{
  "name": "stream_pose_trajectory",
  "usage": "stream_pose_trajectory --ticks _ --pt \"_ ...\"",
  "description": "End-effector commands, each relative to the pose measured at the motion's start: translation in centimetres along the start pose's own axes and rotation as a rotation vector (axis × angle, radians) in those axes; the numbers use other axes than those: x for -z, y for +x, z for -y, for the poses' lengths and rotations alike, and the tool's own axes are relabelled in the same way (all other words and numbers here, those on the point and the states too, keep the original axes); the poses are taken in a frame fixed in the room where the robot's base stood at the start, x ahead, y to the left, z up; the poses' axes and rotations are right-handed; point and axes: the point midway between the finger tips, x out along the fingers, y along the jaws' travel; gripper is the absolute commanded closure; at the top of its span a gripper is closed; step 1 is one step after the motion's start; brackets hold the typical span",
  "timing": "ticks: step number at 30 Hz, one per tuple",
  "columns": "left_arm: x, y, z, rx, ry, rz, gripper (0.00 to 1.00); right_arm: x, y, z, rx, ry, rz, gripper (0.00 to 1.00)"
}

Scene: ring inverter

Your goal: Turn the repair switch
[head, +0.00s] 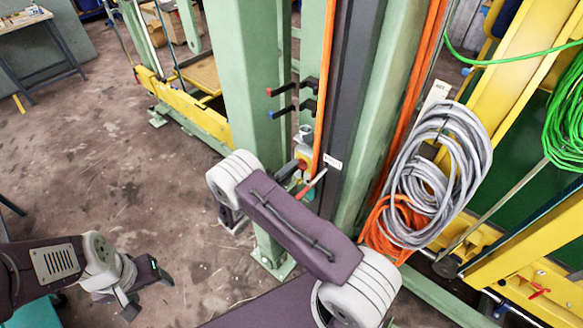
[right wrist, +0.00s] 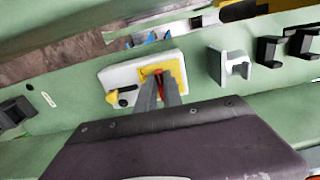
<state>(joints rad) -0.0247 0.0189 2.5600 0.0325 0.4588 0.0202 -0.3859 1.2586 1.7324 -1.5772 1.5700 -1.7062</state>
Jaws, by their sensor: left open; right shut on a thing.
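The repair switch is a grey-white box with a yellow plate (right wrist: 179,70) and a red knob, mounted on a green column; it also shows small in the head view (head: 304,155). My right gripper (right wrist: 160,84) is at the yellow plate, its two grey fingers close together on the red knob, which they mostly hide. In the head view, my right arm hides most of the right gripper. My left gripper (head: 143,292) is open and empty at the lower left, low over the floor and well away from the switch.
A grey bracket (right wrist: 236,66) and black hooks (right wrist: 270,50) stick out from the column nearby. Coiled grey cable (head: 440,170) hangs to the right. The floor (head: 100,140) at left is clear.

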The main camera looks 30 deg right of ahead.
Motion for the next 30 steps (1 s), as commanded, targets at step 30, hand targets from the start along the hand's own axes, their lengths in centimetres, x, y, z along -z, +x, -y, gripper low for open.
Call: stream_pose_trajectory --ticks 30 --pt "-0.01 0.13 0.0 0.0 0.0 0.0 0.35 -0.05 -0.26 -0.12 0.0 -0.03 0.002 0.67"
